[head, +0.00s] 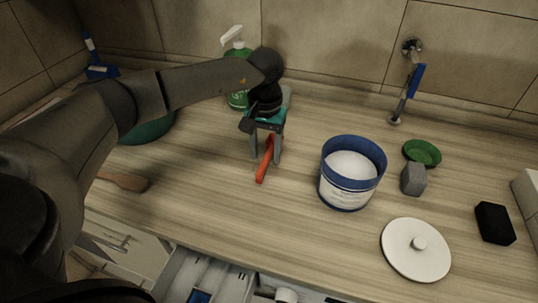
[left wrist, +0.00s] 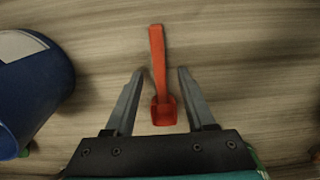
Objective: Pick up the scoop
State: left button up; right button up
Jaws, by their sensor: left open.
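The red scoop (head: 265,160) lies on the wooden counter in the head view, partly hidden by my left gripper (head: 266,158). In the left wrist view the scoop (left wrist: 158,70) shows whole, its handle pointing away and its small square bowl near the gripper. My left gripper (left wrist: 157,72) is open, with one finger on each side of the scoop's bowl and lower handle. Neither finger visibly touches it. How high the fingertips are above the counter is hard to tell. My right gripper is not in view.
A blue tub of white powder (head: 349,182) stands right of the scoop; it also shows in the left wrist view (left wrist: 35,85). A white lid (head: 415,262), green dish (head: 422,152) and grey block (head: 413,179) lie farther right. A green spray bottle (head: 237,57) stands behind my arm. An open drawer (head: 180,275) is below.

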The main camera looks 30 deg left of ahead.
pick_arm(q)
jog(key=shift+f, duration=0.55)
grip_shut()
